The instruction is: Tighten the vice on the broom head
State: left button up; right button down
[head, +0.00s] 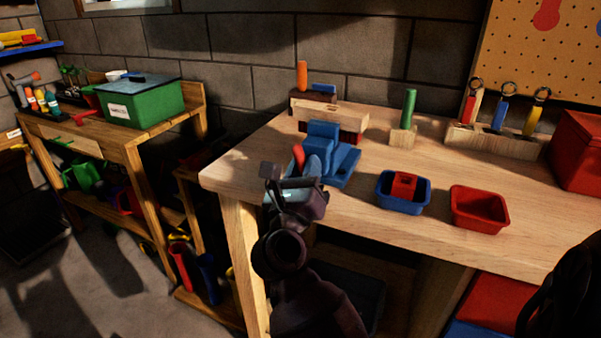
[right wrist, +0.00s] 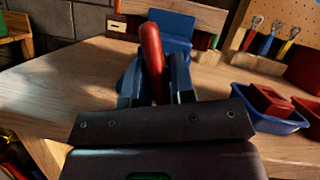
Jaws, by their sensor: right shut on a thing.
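The blue vice (head: 338,160) stands at the left front of the wooden workbench. Its red handle (head: 298,155) points up on the near side, and it also shows in the right wrist view (right wrist: 151,50). A pale wooden bar (head: 330,113), which looks like the broom head, lies behind the vice's blue block over a dark red part. Whether the jaws touch it is hidden. My right gripper (head: 302,172) is shut on the red handle, with one finger on each side of it in the right wrist view (right wrist: 156,88).
A blue bin (head: 388,198) with a red block (head: 404,184) and an empty red bin (head: 480,210) stand right of the vice. Behind are a green peg (head: 410,108) on a wooden base and a tool rack (head: 490,142). The bench's front left corner is bare.

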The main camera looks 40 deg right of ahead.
jog(key=shift+f+m+g, duration=0.15)
jog(key=shift+m+g, duration=0.15)
jog(key=shift+m, duration=0.5)
pick_arm(q)
jog(key=shift+w+d+b, duration=0.15)
jog(key=shift+w+b, duration=0.15)
jog(key=shift+w, duration=0.1)
pick_arm(e)
jog(key=shift+h, duration=0.4)
pick_arm(q)
jog(key=shift+s, duration=0.1)
pick_arm(e)
jog(key=c, duration=1.1)
grip_release()
jog(key=shift+a, duration=0.15)
pick_arm(q)
jog(key=shift+s, duration=0.1)
